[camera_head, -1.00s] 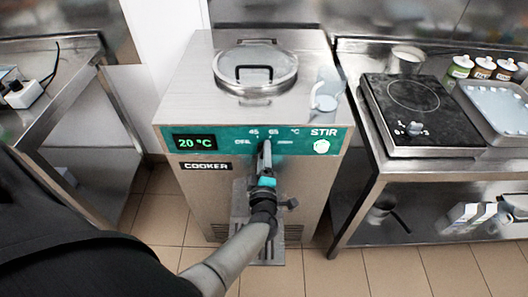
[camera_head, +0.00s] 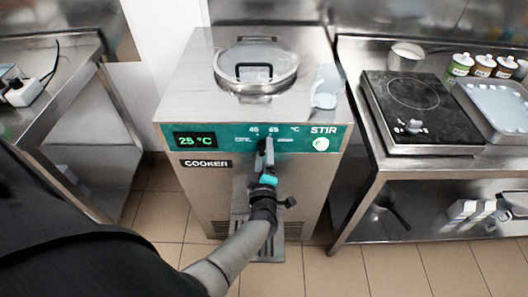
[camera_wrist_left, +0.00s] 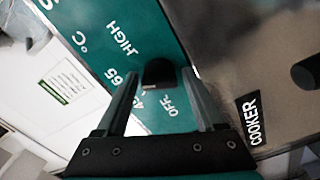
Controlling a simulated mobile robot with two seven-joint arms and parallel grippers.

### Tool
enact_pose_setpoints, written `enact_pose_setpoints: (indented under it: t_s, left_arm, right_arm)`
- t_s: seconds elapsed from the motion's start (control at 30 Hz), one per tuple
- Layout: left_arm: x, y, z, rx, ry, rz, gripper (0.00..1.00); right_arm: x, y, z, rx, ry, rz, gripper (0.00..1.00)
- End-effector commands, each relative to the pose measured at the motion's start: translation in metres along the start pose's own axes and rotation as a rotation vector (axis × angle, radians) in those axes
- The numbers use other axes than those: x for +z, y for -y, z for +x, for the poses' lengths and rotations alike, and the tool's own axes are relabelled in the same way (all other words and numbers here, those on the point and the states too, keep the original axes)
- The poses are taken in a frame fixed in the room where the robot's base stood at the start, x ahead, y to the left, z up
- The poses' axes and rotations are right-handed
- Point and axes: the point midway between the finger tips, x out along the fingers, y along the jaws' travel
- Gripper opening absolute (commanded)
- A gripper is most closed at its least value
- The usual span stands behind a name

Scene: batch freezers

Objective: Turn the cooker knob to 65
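The cooker (camera_head: 258,190) is a steel box with a teal panel. Its display (camera_head: 195,141) reads 25 °C. The dark knob (camera_wrist_left: 158,73) sits below the 45 and 65 marks (camera_head: 266,130). In the left wrist view OFF, 45, 65 and HIGH are printed around it. My left gripper (camera_head: 265,152) is at the knob. In the wrist view its two fingers (camera_wrist_left: 158,88) stand apart on either side of the knob, with narrow gaps visible. The knob's exact pointing direction cannot be told. My right gripper is not in view.
A green-white STIR button (camera_head: 321,144) is right of the knob. A glass lid (camera_head: 256,65) and a clear jug (camera_head: 326,90) are on top. A drain spout with a small handle (camera_head: 288,202) sits below. Steel tables (camera_head: 366,165) flank the cooker.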

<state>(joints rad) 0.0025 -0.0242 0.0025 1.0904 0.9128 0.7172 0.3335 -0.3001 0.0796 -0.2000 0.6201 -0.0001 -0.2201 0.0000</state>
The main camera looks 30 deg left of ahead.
Motion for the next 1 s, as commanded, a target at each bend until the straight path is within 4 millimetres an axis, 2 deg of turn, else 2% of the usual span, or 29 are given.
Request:
enact_pose_setpoints:
  t_s: [0.1, 0.33, 0.47, 0.57, 0.8, 1.0]
  left_arm:
    - [0.0, 0.0, 0.0, 0.001, -0.001, -0.001, 0.82]
    - [0.0, -0.001, 0.0, 0.001, -0.001, -0.001, 0.82]
    - [0.0, -0.001, -0.01, -0.001, 0.0, -0.001, 0.82]
    - [0.0, -0.001, -0.027, -0.003, 0.002, -0.001, 0.82]
    - [-0.001, -0.002, -0.085, -0.003, 0.001, -0.001, 0.82]
    - [-0.001, -0.001, -0.126, -0.002, 0.0, -0.002, 0.82]
  right_arm:
    - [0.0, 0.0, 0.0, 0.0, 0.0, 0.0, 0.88]
    - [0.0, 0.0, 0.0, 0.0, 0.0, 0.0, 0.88]
    - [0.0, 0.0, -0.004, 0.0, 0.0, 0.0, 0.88]
    - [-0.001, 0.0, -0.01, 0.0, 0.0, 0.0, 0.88]
    - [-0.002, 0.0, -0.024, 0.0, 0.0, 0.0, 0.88]
    - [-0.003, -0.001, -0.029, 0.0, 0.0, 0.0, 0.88]
